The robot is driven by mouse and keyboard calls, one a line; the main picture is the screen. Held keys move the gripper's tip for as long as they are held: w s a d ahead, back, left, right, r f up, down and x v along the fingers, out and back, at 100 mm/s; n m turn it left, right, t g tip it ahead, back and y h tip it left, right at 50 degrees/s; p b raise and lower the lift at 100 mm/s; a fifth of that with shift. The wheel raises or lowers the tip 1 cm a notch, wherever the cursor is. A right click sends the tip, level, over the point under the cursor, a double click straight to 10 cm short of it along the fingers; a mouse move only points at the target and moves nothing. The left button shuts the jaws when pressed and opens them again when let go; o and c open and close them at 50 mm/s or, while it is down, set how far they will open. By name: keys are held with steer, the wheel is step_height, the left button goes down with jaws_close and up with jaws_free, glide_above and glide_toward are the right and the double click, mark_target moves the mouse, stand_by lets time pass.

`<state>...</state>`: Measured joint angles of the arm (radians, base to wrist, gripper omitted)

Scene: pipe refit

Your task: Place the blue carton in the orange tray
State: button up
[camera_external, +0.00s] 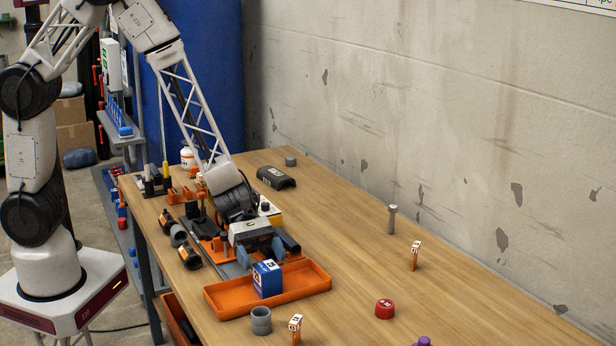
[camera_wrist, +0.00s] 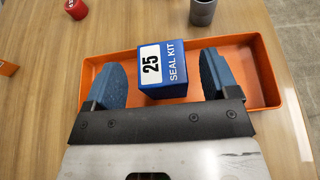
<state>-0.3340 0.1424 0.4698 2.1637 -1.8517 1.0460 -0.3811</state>
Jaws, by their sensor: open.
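The blue carton (camera_external: 267,280), with a white top and a "25 SEAL KIT" label, appears to stand upright in the orange tray (camera_external: 318,284). In the wrist view the carton (camera_wrist: 163,70) is between the two blue fingers of my gripper (camera_wrist: 160,62), with a gap on each side. The tray (camera_wrist: 262,62) shows around it, and its near side is hidden by my gripper. In the external view my gripper (camera_external: 262,253) is open just behind the carton, low over the tray's back part.
A grey pipe piece (camera_external: 261,320) stands close to the tray's front edge, with an orange-white tag (camera_external: 295,328) beside it. A red cap (camera_external: 385,309) and a grey bolt (camera_external: 392,219) stand to the right. Black-orange fittings (camera_external: 189,257) lie left. The table's right side is mostly clear.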

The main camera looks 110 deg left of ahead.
steer(key=v, duration=0.9)
stand_by(0.8)
steer(key=s+d+r+m+g, duration=0.7)
steer(key=s+d+r+m, duration=0.5)
steer(key=d+r+m, duration=0.1)
steer(key=s+r+m+y, duration=0.4)
steer(key=s+r+m, duration=0.1)
steer(key=s+m, duration=0.2)
steer(key=s+r+m+y, duration=0.5)
steer(key=s+m, duration=0.2)
steer(key=s, duration=0.2)
steer(key=shift+y, duration=0.3)
